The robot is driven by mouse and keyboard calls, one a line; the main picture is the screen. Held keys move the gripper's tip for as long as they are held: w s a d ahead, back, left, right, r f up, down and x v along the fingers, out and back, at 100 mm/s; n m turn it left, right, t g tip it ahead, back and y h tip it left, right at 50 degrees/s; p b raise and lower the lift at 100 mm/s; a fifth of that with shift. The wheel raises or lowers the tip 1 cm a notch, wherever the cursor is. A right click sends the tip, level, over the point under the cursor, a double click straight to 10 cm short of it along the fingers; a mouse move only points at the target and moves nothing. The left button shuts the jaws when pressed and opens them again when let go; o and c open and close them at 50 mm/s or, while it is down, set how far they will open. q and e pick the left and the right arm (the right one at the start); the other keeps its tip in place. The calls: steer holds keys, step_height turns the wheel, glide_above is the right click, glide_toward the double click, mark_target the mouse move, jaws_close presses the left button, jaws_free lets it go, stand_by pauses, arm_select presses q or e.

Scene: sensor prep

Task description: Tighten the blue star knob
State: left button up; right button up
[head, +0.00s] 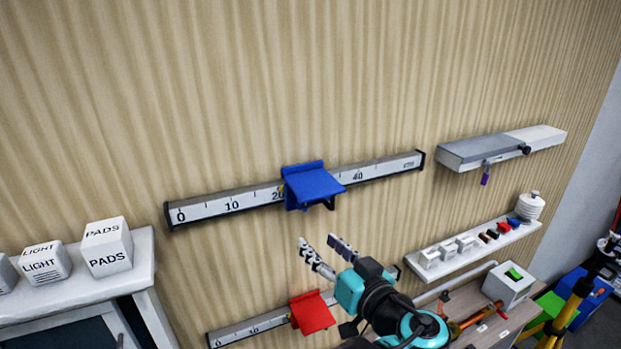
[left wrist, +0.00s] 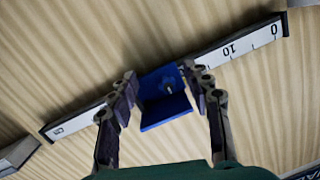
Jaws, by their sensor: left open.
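A blue slider bracket (head: 313,184) sits on the upper scale rail (head: 235,205), just right of the 20 mark. It also shows in the left wrist view (left wrist: 163,112), between and beyond my fingers. A small knob (left wrist: 169,88) shows on the bracket's face in the left wrist view; its star shape and colour are too small to tell. The knob is hidden in the head view. My left gripper (head: 320,251) is open and empty below the bracket, pointing up toward the wall. Its fingers (left wrist: 159,76) appear on either side of the bracket. My right gripper is not in view.
A lower rail with a red slider bracket (head: 312,313) is close to my left arm. At right are a grey wall shelf (head: 500,148) and a white shelf (head: 470,252) with small parts.

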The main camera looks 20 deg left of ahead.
arm_select(q)
steer(key=y+p, duration=0.1)
glide_toward(306, 206)
steer(key=shift+n+t, duration=0.4)
steer(key=shift+n, duration=0.1)
steer(key=p+x, duration=0.1)
steer(key=x, duration=0.7)
steer(key=shift+a+f, duration=0.2)
steer(key=shift+s, duration=0.1)
jaws_close()
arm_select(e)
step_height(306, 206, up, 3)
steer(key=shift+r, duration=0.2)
